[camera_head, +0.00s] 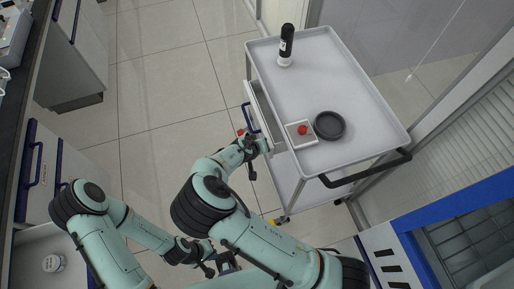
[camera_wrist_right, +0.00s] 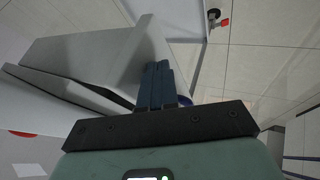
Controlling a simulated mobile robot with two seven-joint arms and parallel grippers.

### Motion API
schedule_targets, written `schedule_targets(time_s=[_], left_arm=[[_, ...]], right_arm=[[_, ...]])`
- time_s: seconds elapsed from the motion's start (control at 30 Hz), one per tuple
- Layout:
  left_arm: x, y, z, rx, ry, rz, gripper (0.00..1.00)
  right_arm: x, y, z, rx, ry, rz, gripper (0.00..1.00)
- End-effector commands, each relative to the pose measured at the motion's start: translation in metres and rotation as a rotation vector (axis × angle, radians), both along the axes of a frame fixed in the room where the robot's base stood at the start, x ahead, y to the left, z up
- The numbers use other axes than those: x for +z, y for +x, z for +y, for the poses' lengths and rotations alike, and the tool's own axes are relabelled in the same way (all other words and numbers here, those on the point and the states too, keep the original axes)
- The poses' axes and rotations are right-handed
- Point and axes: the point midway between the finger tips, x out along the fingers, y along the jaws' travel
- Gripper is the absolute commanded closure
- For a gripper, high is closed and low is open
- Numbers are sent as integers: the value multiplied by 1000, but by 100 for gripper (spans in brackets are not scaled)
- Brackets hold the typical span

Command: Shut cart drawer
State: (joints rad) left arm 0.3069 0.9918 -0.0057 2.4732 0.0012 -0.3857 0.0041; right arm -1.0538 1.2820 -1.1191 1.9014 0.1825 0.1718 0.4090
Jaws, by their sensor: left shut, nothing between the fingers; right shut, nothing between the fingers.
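The cart (camera_head: 345,85) is a light grey trolley at the upper right of the head view. Its drawer (camera_head: 268,112) sticks out partly from the cart's left side, with a blue handle (camera_head: 248,117) on its front. My right gripper (camera_head: 266,146) is shut and empty at the near end of the drawer front; the wrist hides part of it. In the right wrist view the shut fingers (camera_wrist_right: 154,85) lie close against the grey drawer (camera_wrist_right: 95,60); whether they touch it is unclear. My left gripper (camera_head: 228,262) is shut and empty, low in the head view, away from the cart.
On the cart top stand a black-and-white bottle (camera_head: 286,45), a black round dish (camera_head: 329,125) and a box with a red button (camera_head: 302,131). A black push handle (camera_head: 368,170) juts from the cart's near end. Tiled floor (camera_head: 165,80) lies free left of the cart.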

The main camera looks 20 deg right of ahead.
Motion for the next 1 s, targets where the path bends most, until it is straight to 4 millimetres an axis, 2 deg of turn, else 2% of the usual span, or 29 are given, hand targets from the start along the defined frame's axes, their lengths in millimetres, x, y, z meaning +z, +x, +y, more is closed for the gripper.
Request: schedule_targets(time_s=[0.3,1.0], left_arm=[[-5,-3,0,1,0,3,100],[-4,-2,0,0,0,2,100]], right_arm=[[0,1,-20,0,1,0,100],[0,4,-22,0,0,0,100]])
